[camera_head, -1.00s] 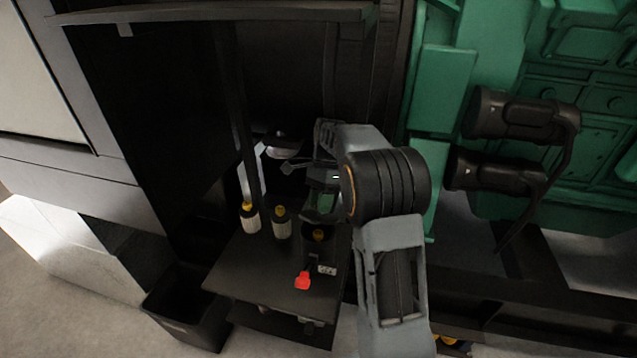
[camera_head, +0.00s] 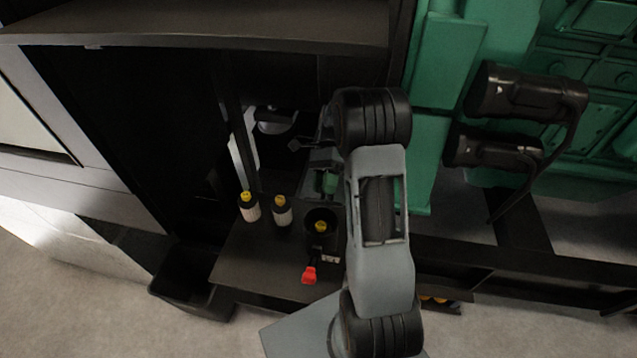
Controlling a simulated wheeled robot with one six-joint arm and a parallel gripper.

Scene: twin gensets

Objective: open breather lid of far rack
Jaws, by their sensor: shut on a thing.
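A dark rounded cap with a paler underside, which looks like the breather lid (camera_head: 274,121), is in the shadowed recess of the black rack (camera_head: 228,120). My gripper (camera_head: 297,144) is small and dark at the end of my arm, just right of and below this cap. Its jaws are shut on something. The contact is too dark and small to make out clearly, and my wrist hides part of it. I cannot tell how far the lid is raised.
A black shelf (camera_head: 262,262) below carries two yellow-capped bottles (camera_head: 249,207) (camera_head: 282,212), a dark cup with a yellow top (camera_head: 320,227) and a red tag (camera_head: 309,275). A black bin (camera_head: 190,285) stands lower left. Green machinery (camera_head: 447,60) with black cylinders (camera_head: 505,92) fills the right.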

